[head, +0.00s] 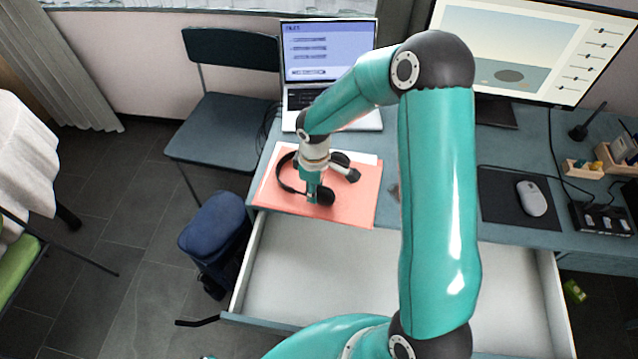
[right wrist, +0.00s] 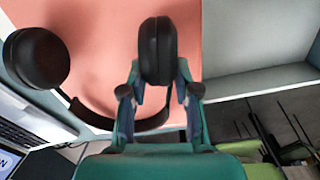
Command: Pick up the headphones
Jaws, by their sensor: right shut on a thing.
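The black headphones (head: 284,176) lie on a salmon-coloured folder (head: 359,206) near the front edge of the desk. My right gripper (head: 316,199) reaches down over them and covers part of them. In the right wrist view, my right gripper (right wrist: 157,98) is shut on one ear cup of the headphones (right wrist: 157,50), with a finger on each side. The headband curves away below it, and the other ear cup (right wrist: 38,58) is at the left. My left gripper is not in view.
A laptop (head: 329,66) stands open behind the folder. An open, empty-looking drawer (head: 300,275) sticks out below the desk front. A mouse (head: 532,198) on a dark pad and a monitor (head: 530,40) are at the right. A chair (head: 222,125) stands left of the desk.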

